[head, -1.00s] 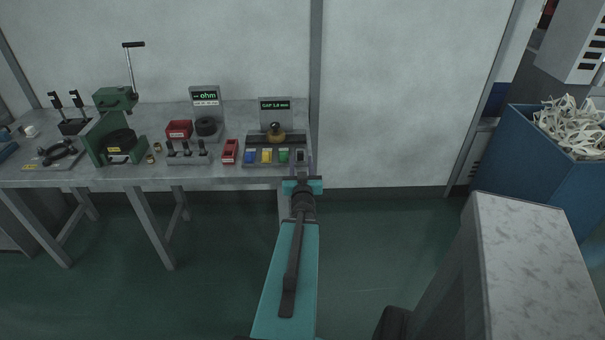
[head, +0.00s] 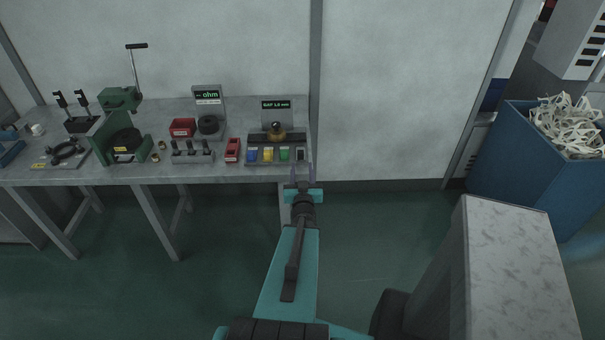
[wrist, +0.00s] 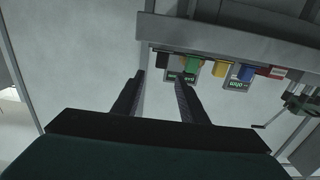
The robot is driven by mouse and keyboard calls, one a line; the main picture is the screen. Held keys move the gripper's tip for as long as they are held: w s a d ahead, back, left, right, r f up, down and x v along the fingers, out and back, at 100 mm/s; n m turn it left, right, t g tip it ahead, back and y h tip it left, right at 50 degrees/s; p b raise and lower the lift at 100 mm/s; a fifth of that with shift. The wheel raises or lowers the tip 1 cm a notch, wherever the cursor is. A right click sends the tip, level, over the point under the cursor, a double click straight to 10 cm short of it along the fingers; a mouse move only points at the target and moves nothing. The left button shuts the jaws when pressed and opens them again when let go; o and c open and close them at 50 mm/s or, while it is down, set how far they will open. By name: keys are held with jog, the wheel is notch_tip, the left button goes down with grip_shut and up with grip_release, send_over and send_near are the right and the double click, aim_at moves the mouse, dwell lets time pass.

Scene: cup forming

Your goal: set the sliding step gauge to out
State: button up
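The step gauge (head: 262,139) stands at the right end of the workbench. It has a dark bar with a brass knob on top (head: 277,133), a row of blue, yellow, green and dark blocks in front, and a display reading GAP 1.0 mm (head: 276,105) behind. The wrist view shows its green (wrist: 191,64), yellow (wrist: 220,66) and blue blocks beyond the fingers, with the order turned round. My gripper (head: 303,172) is at the bench's front right corner, close to the dark right block. Its fingers (wrist: 159,80) are apart and empty. Contact with the gauge is not seen.
Left along the bench (head: 225,171) are a red block (head: 232,150), a stand with an ohm display (head: 208,98) and a green lever press (head: 117,140). A pale-topped block (head: 512,235) and a blue bin (head: 535,165) stand right. Floor between is clear.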

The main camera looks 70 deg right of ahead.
jog(key=shift+p+v, duration=1.95)
jog(key=shift+p, duration=0.55)
